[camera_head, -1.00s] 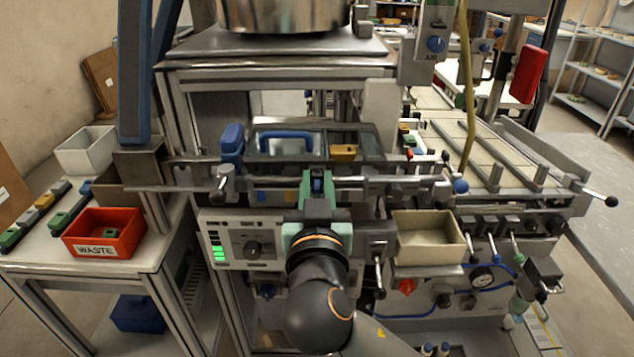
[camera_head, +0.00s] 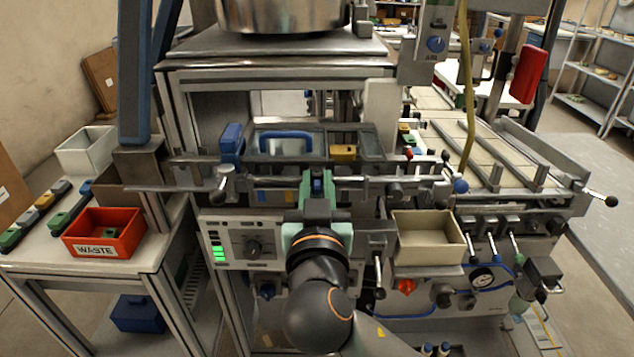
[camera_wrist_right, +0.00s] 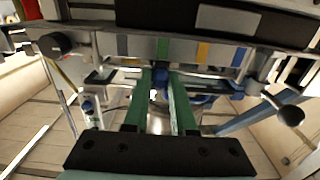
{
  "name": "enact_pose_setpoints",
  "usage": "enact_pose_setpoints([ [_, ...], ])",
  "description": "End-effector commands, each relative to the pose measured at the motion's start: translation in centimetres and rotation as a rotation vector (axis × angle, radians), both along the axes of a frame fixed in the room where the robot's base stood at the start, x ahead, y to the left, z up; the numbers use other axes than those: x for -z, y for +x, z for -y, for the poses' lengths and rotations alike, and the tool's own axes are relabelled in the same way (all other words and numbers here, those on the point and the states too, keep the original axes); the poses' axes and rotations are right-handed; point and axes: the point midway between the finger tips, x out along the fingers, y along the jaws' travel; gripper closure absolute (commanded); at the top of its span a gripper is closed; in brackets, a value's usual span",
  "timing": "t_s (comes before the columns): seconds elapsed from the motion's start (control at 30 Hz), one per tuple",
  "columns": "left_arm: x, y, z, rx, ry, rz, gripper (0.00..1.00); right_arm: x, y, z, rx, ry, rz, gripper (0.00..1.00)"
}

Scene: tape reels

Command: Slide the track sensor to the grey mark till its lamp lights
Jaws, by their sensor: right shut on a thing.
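I cannot pick out the grey mark for certain. My left gripper is not in view.
A control panel (camera_head: 228,240) with green lights is left of my right wrist. A beige bin (camera_head: 427,258) is to the right. A red WASTE box (camera_head: 136,246) stands on the left table. Lever handles (camera_head: 222,182) and knobs line the rail.

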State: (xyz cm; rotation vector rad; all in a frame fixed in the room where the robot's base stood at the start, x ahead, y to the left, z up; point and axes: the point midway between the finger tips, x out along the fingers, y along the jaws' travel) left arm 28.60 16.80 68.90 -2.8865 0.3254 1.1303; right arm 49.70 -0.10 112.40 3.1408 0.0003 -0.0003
Motion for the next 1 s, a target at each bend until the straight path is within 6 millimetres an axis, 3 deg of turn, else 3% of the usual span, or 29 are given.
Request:
enact_pose_setpoints([
  [0.17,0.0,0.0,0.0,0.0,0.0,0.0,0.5,0.0,0.1,0.5,0.002,0.001,0.0,1.0],
  [0.4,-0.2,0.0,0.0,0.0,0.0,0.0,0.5,0.0,0.1,4.4,0.005,0.003,-0.002,1.0],
  [0.73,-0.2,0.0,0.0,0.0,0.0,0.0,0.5,0.0,0.1,5.1,0.008,-0.001,0.001,1.0],
  [0.77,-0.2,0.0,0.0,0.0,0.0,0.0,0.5,0.0,0.1,5.1,0.009,-0.001,0.001,0.75],
  [1.0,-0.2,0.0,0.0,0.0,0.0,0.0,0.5,0.0,0.1,5.1,0.009,-0.001,0.001,0.5],
])
